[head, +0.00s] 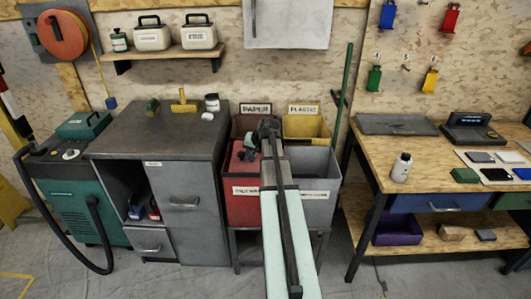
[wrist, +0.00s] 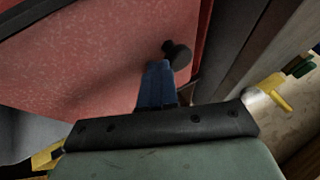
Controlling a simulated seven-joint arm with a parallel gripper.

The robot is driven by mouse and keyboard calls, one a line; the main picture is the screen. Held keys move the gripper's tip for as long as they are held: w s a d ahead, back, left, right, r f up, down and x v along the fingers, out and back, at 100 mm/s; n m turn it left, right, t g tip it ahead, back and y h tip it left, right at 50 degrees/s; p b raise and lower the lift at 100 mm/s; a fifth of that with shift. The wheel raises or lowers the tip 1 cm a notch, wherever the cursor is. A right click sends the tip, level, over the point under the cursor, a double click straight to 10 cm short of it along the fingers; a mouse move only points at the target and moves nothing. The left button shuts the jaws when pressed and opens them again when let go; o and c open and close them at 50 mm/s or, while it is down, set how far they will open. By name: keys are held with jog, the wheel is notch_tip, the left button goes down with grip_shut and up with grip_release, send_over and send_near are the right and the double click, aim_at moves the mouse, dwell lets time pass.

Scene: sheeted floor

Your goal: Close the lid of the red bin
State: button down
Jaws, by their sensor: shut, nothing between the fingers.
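The red bin (head: 243,207) stands at the front left of the bin group, with a white label on its front. A red panel at its top (head: 241,165) is partly covered by my arm, and I cannot tell how far its lid is closed. In the wrist view a speckled red panel (wrist: 100,55), which looks like the lid, fills the upper left. A dark round knob (wrist: 178,54) shows just beyond my fingertips. My gripper (wrist: 156,66) is shut and empty, its blue fingers close over the red panel; I cannot tell if they touch it.
A grey bin (head: 318,192) stands right of the red one, with a yellow bin (head: 306,129) behind. A dark grey cabinet (head: 150,132) is close on the left. A wooden workbench (head: 430,160) stands to the right. A green pole (head: 342,90) leans behind the bins.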

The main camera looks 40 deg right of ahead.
aim_at(239, 154)
jog(key=shift+w+a, duration=1.3)
jog(key=s+d, duration=0.1)
jog(key=s, duration=0.1)
jog(key=s+d, duration=0.1)
jog(key=shift+s+d+r, duration=0.35)
jog(key=v, duration=1)
jog(key=shift+f, duration=0.1)
